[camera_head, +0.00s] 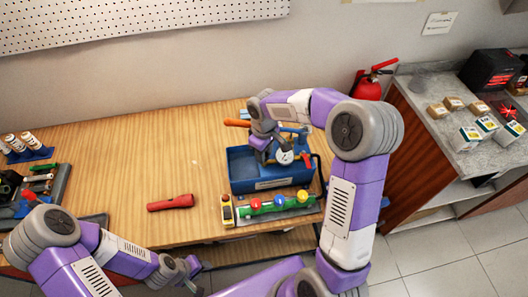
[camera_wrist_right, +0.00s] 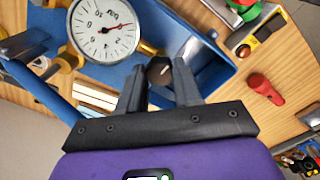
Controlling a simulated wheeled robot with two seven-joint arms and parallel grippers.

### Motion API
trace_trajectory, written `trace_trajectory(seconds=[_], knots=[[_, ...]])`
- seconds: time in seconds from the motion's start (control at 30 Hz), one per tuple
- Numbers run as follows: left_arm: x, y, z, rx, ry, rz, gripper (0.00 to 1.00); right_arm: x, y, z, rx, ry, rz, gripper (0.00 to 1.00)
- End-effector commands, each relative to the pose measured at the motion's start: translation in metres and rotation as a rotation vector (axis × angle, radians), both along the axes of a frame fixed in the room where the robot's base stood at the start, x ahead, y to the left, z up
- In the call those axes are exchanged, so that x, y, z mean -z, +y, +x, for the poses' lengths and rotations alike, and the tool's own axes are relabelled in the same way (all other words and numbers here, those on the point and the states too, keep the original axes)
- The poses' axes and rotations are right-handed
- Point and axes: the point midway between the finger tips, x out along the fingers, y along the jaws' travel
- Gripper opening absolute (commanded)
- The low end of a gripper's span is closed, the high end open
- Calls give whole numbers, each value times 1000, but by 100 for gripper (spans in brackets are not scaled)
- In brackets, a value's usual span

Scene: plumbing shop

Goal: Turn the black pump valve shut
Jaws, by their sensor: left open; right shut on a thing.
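The black pump valve (camera_wrist_right: 159,70) is a small dark knob with a light mark on its face, in the right wrist view beside the white gauge (camera_wrist_right: 103,30). My right gripper (camera_wrist_right: 158,76) is shut on it, one finger on each side. In the head view the right gripper (camera_head: 262,146) reaches down over the blue pump tank (camera_head: 240,172); the valve is hidden there behind the gripper. The gauge also shows in the head view (camera_head: 285,157). My left gripper (camera_head: 190,272) is open and empty, low at the table's front edge, well away from the pump.
A red flashlight (camera_head: 171,203) lies on the wooden table (camera_head: 130,150), left of the pump. In front of the pump are a green manifold with coloured knobs (camera_head: 278,204) and a yellow device (camera_head: 227,211). A tool tray (camera_head: 62,183) is far left. The table's middle left is clear.

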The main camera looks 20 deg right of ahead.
Motion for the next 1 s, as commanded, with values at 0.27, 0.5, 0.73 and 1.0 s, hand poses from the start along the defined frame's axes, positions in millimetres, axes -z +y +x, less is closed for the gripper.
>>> trace_trajectory(seconds=[0.27,0.5,0.73,1.0], knots=[[0,0,0,0,0,0,43,-1,0,1,1,-4,0,55],[0,0,0,0,0,0,43,0,0,0,0,-2,0,59],[-2,0,0,0,0,0,43,-17,0,1,0,-4,0,59],[-5,0,0,0,0,0,43,-62,0,1,0,-6,1,59]])
